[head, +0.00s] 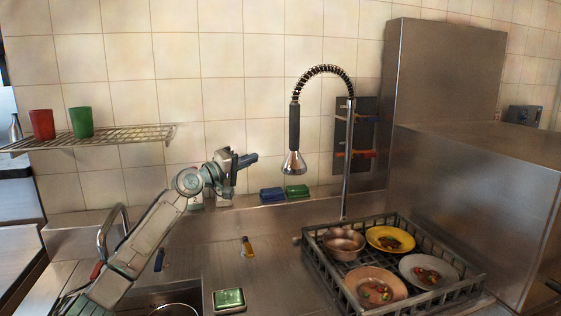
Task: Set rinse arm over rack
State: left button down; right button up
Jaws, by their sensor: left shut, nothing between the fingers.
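The rinse arm (294,130) is a coiled spring hose on a tall metal post, with a dark handle and a silver spray head (293,163) hanging down. The spray head hangs left of the post, near the rack's back left corner. The grey dish rack (447,297) stands on the counter at the lower right. It holds a bowl (343,242) and several plates with food scraps. My left gripper (250,159) is shut and empty, left of the spray head and apart from it. My right gripper is out of view.
A wire shelf (125,135) with a red cup (42,124) and a green cup (82,121) is on the wall at left. Blue (272,194) and green (297,191) sponges lie on the back ledge. A sink is at lower left. A steel machine (480,200) stands at right.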

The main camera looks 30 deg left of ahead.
pick_arm(q)
jog(key=r+p+x, duration=0.1)
jog(key=p+x, duration=0.4)
jog(key=x, duration=0.5)
jog(key=s+d+f+p, duration=0.2)
jog(key=d, duration=0.1)
jog(key=shift+f, duration=0.25)
